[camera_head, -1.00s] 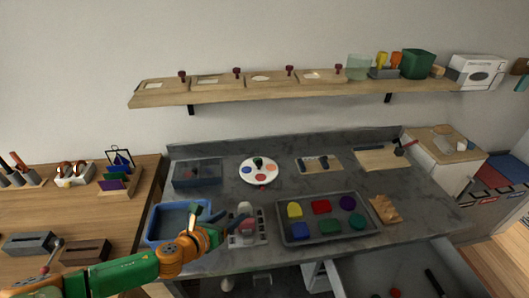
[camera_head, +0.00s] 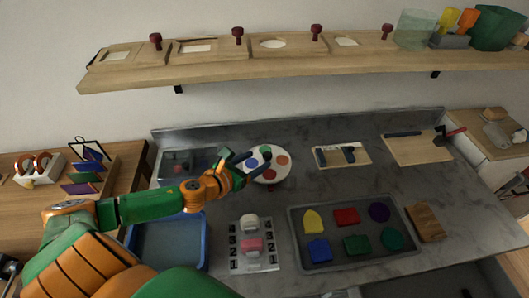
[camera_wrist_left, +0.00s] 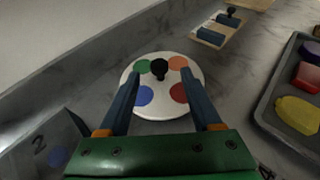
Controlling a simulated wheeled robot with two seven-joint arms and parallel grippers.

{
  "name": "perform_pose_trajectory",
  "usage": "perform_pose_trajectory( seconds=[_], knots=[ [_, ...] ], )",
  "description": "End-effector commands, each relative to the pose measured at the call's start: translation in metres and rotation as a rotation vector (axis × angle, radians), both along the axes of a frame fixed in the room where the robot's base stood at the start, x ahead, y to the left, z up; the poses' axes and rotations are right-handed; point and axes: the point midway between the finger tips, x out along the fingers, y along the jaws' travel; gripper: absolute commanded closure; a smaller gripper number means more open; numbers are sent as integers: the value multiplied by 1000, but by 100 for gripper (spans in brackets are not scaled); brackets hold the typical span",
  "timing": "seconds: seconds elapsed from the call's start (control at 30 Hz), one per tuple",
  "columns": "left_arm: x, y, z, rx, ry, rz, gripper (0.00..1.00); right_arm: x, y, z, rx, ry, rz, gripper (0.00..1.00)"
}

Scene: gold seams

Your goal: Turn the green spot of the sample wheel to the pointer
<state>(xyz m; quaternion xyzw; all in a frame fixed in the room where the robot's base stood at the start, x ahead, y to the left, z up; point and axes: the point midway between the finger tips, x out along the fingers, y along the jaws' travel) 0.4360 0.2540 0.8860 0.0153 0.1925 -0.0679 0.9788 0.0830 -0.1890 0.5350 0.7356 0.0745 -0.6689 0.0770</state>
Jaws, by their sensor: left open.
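The sample wheel (camera_head: 283,172) is a white disc with green, orange, red and blue spots, lying on the grey counter. In the left wrist view, the wheel (camera_wrist_left: 160,113) has a black knob (camera_wrist_left: 159,66) at its middle. The green spot (camera_wrist_left: 142,66) is at its upper left and the blue spot (camera_wrist_left: 142,96) at its lower left. My left gripper (camera_head: 238,160) is open and empty at the wheel's left side in the head view. In the wrist view its fingers (camera_wrist_left: 160,78) reach over the disc on both sides of the knob. I cannot make out the pointer. My right gripper is out of view.
A dark clear-sided box (camera_head: 180,163) stands left of the wheel. A blue bin (camera_head: 208,240) and a numbered board (camera_head: 237,262) are in front. A grey tray (camera_head: 300,262) holds coloured blocks. A shelf (camera_head: 290,68) runs above.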

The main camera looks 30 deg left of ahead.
Motion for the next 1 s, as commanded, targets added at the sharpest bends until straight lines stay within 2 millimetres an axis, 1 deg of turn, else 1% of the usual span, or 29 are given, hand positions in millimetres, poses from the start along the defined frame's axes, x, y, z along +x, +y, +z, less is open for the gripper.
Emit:
perform_pose_trajectory(
  seconds=[0.03,0.1,0.2,0.3,0.43,0.63,0.67,0.7,0.77,0.8,0.87,0.9,1.0],
  knots=[
    [8,-1,-1,-3,-5,3,35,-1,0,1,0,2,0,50],
    [18,-2,-6,-2,-3,4,35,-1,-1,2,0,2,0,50],
    [31,-4,-11,-2,-3,3,35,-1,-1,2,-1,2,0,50],
    [40,-5,-16,-3,-2,2,35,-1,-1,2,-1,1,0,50],
    [44,-6,-18,0,-1,0,35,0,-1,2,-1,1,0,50],
    [44,-6,-18,0,0,0,35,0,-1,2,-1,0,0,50],
    [44,-6,-18,0,0,0,43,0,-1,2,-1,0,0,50],
    [44,-6,-18,0,0,0,53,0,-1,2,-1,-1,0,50],
    [44,-6,-18,0,0,0,70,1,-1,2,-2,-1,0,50],
    [44,-6,-18,0,0,0,80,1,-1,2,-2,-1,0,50],
    [44,-6,-18,0,0,0,97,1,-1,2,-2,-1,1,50],
    [44,-6,-18,0,0,0,100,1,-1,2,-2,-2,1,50],
    [44,-6,-18,0,0,0,100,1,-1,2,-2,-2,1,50]
  ],
)
